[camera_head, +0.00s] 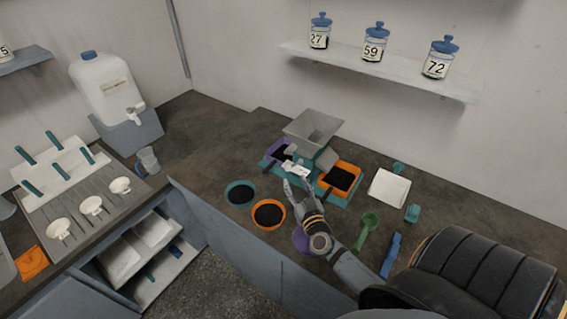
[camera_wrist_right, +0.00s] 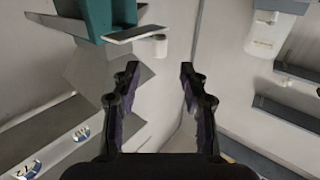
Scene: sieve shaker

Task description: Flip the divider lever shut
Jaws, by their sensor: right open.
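The sieve device stands on the dark counter, with a grey hopper (camera_head: 314,128) on top and orange and purple trays at its base. A pale plate-like piece (camera_head: 297,170) on its front side may be the divider lever; its exact position is hard to tell. In the wrist view a flat grey lever (camera_wrist_right: 133,34) sticks out below a teal housing (camera_wrist_right: 100,14), with a small white cylinder at its end. My right gripper (camera_head: 293,184) is open and empty, close to the front of the device. In the wrist view its fingers (camera_wrist_right: 160,70) are apart, with the lever beyond them. My left gripper is not in view.
A teal bowl (camera_head: 240,193) and an orange bowl (camera_head: 269,214) with dark contents sit left of my right gripper. A green scoop (camera_head: 368,228), a blue tool (camera_head: 391,254) and a white square dish (camera_head: 389,187) lie to the right. Labelled jars stand on a wall shelf (camera_head: 400,73).

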